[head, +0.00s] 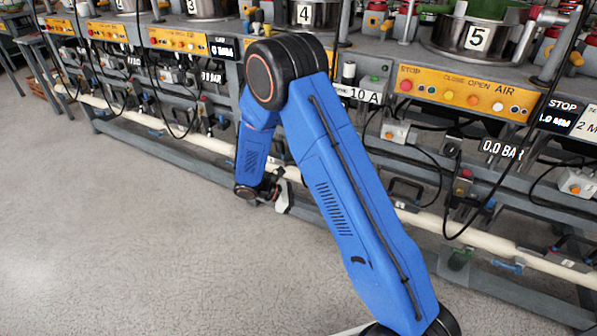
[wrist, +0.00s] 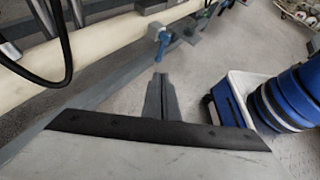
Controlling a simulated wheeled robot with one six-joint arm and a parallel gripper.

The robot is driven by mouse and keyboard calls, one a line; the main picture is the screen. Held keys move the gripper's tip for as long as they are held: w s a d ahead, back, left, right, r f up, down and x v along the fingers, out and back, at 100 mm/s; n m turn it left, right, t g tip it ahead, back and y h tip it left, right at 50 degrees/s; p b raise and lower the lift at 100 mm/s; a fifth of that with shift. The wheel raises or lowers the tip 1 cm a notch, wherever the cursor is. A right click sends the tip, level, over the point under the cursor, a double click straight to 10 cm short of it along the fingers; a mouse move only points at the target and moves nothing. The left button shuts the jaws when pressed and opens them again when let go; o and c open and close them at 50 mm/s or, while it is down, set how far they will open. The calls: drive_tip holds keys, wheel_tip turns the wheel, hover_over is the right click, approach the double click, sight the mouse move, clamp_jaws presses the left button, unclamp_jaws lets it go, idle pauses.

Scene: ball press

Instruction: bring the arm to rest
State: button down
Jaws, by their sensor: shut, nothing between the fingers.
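My blue arm is bent at a high elbow, and its forearm hangs down beside the press bench (head: 150,140). My gripper shows in the wrist view (wrist: 158,80) as two dark fingers pressed together, with nothing between them. The fingers point toward the floor and the bench's lower rail. In the head view only a small pale and dark part of the wrist end shows next to my upper link, and the fingertips cannot be made out there.
The bench carries numbered pots, such as pot 5 (head: 478,38), and orange control panels (head: 468,93). Black hoses and a long cream pipe (head: 545,262) run along its lower front. A blue-handled valve (wrist: 161,42) lies beyond my fingers. Open grey floor (head: 130,240) is at left.

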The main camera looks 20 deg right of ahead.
drive_tip(key=s+d+r+m+t+y, duration=0.2)
drive_tip(key=s+d+r+m+y, duration=0.3)
drive_tip(key=s+r, duration=0.6)
drive_tip(key=s+r+m+t+y, duration=0.1)
drive_tip(key=s+r+m+y, duration=0.5)
drive_tip(key=r, duration=0.9)
drive_tip(key=s+r+m+t, duration=0.2)
drive_tip(key=s+m, duration=0.1)
drive_tip(key=s, duration=0.3)
drive_tip(key=s+a+r+m+t, duration=0.1)
drive_tip(key=s+r+m+t, duration=0.1)
drive_tip(key=s, duration=0.4)
drive_tip(key=shift+s+r+m+t+y, duration=0.3)
drive_tip(key=shift+s+r+m+t, duration=0.05)
drive_tip(key=shift+s+m+t, duration=0.05)
